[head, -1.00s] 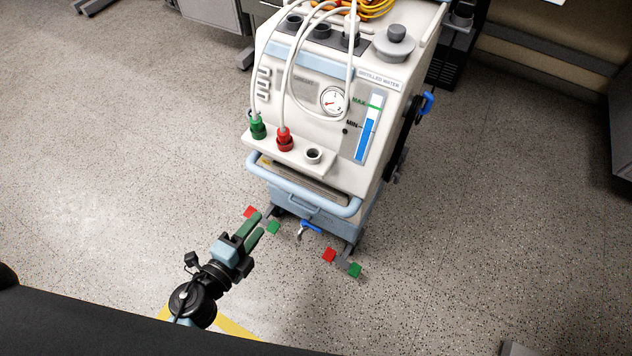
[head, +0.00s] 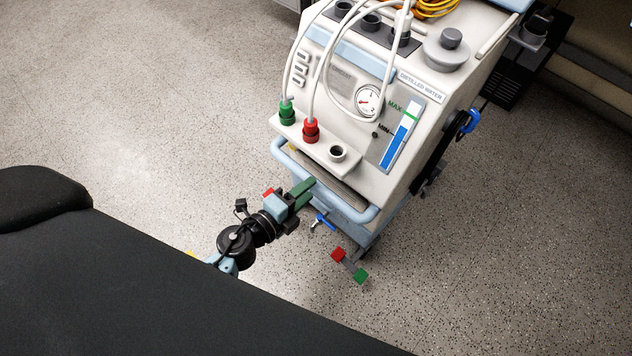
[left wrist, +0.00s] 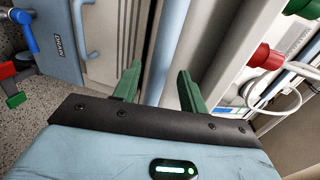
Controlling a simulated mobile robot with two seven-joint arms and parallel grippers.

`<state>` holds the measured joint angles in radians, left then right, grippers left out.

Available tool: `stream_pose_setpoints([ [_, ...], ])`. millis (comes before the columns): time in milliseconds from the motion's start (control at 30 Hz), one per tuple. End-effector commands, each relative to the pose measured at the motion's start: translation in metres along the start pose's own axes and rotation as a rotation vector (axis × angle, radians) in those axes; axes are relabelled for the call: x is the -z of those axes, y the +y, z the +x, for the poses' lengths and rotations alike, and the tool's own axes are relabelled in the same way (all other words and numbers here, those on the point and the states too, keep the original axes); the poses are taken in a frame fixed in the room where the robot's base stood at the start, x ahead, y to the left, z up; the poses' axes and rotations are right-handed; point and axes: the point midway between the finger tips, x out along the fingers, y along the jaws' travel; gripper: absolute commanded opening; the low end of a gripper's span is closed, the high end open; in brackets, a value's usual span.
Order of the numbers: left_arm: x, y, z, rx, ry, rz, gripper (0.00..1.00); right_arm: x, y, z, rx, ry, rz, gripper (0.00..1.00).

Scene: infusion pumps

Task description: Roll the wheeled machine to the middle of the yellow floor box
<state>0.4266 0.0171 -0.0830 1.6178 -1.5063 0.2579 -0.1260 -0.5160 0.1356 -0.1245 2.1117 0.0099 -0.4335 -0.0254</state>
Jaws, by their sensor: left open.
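The wheeled machine (head: 355,140) is a white cabinet with a light-blue base, standing upright on the floor. Its light-blue front handle bar (head: 362,214) faces me. My left gripper (head: 306,193) is open, its green fingers at the left front of the machine, by the handle. In the left wrist view the fingers (left wrist: 160,88) are apart, with the blue bar (left wrist: 168,45) lying between them in the picture; I cannot tell whether they touch it. Only a sliver of yellow floor marking (head: 190,254) shows beside my arm; the rest is hidden. My right gripper is out of view.
Red and green pedal tabs (head: 349,265) and a blue-handled tap (head: 324,222) stick out low at the machine's front. A black unit (head: 515,65) stands behind it on the right.

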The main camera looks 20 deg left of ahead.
Motion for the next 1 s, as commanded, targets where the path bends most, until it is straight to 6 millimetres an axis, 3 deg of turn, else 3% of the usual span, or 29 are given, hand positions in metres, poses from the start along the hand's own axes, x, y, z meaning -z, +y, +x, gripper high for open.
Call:
stream_pose_setpoints([
  [100, 0.0, 0.001, 0.018, 0.0, 0.0, 0.0, 0.43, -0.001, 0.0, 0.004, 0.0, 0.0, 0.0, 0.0],
  [300, 0.0, 0.001, 0.036, -0.001, 0.0, -0.002, 0.43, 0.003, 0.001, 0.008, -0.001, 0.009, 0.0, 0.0],
  [633, 0.0, 0.0, 0.039, -0.001, 0.0, -0.001, 0.43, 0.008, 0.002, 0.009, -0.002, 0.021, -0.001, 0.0],
  [967, 0.0, 0.0, 0.039, -0.001, 0.0, -0.001, 0.01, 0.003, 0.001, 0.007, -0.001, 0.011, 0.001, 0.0],
  [1000, 0.0, 0.0, 0.039, -0.001, 0.0, -0.001, 0.0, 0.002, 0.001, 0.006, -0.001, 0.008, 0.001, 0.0],
])
